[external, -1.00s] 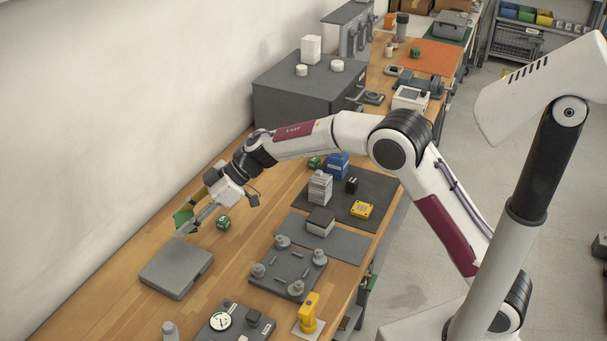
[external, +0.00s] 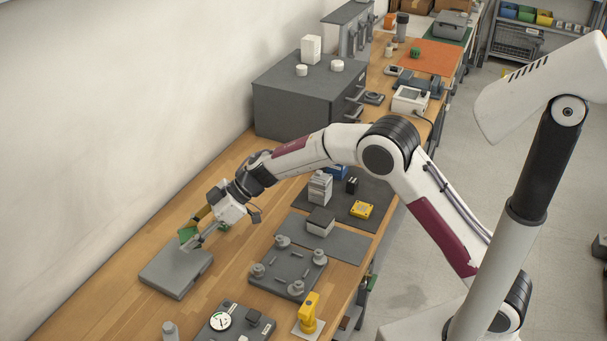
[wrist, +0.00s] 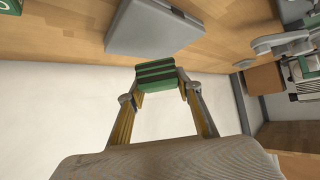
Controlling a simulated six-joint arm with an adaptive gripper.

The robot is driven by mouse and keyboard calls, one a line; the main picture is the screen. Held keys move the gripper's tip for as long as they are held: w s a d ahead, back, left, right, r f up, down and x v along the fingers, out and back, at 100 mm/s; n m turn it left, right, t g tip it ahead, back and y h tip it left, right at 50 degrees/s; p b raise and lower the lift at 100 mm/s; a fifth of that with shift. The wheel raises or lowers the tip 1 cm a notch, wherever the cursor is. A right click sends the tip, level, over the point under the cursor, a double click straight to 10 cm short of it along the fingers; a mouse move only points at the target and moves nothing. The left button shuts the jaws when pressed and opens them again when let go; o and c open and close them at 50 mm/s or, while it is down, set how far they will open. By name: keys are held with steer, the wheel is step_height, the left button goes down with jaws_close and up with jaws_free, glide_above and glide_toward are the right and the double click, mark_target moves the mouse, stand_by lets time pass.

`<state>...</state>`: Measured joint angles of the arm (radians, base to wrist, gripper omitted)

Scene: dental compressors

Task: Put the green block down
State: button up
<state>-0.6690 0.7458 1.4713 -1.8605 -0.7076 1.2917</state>
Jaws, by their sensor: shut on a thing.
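The green block (external: 187,233) is between the fingers of my gripper (external: 193,238), which is shut on it. In the wrist view the block (wrist: 160,74) shows dark bands across its green face, with a finger of my gripper (wrist: 161,88) on each side. In the external view the block appears above or beside the back edge of a flat grey case (external: 176,275). I cannot tell if it touches the case. The same case (wrist: 150,30) shows at the top of the wrist view, beyond the block.
A second green piece with a white mark (wrist: 10,6) shows in the wrist view's top left corner. A dark plate with knobs (external: 287,271) and a yellow device (external: 308,314) stand to the right. Bare wood lies left of the case, beside the white wall (external: 80,130).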

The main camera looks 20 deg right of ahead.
steer(key=shift+f, duration=1.25)
steer(key=shift+f, duration=1.9)
steer(key=shift+f, duration=0.1)
steer(key=o, duration=1.2)
steer(key=shift+d+r, duration=0.15)
steer(key=shift+r, duration=0.05)
steer(key=v, duration=1.1)
steer(key=shift+d+r, duration=0.25)
